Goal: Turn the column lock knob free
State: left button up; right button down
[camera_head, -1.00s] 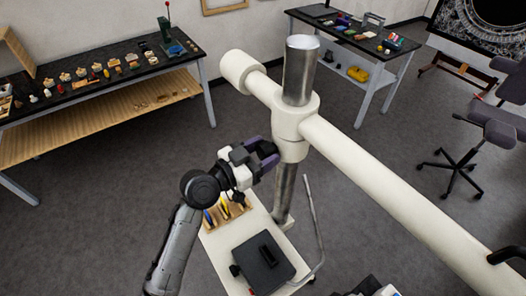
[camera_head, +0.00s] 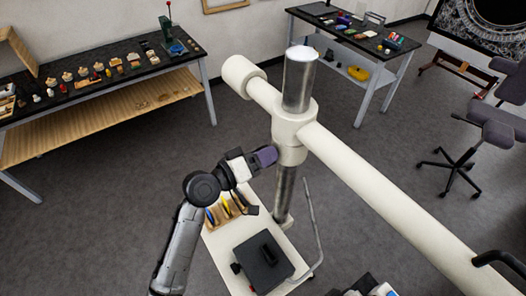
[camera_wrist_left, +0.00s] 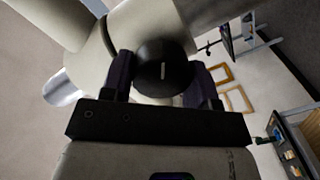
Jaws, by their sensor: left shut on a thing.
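The column lock knob (camera_wrist_left: 164,68) is a round black knob with a short pale mark on its face. It sits on the cream collar (camera_head: 290,151) of the steel column (camera_head: 298,80). My left gripper (camera_wrist_left: 165,75) is shut on the knob, with one purple-grey finger on each side of it in the left wrist view. In the head view my left gripper (camera_head: 264,157) reaches the collar from the left and hides the knob. The pale mark is near upright in the wrist picture. My right gripper is not seen.
A long cream boom (camera_head: 390,195) runs from the column to the lower right. A cart (camera_head: 224,262) below holds a black box (camera_head: 263,264) and a tool rack. Benches with small objects stand at the back left (camera_head: 110,75) and back right (camera_head: 345,35).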

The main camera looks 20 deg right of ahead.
pick_arm(q)
jog(key=n+p, duration=0.3)
jog(key=n, duration=0.3)
jog(key=shift+g, duration=0.3)
jog(key=shift+f+n+p, duration=0.15)
jog(key=shift+n+p, duration=0.9)
jog(key=shift+n, duration=0.25)
jog(key=o, duration=0.9)
jog(key=shift+a, duration=0.1)
jog(key=f+b+v, duration=0.1)
jog(key=b+v, duration=0.2)
jog(key=v, duration=1)
jog(key=shift+a+r+b, duration=0.3)
jog(key=shift+a+r, duration=0.05)
jog(key=shift+r, duration=0.05)
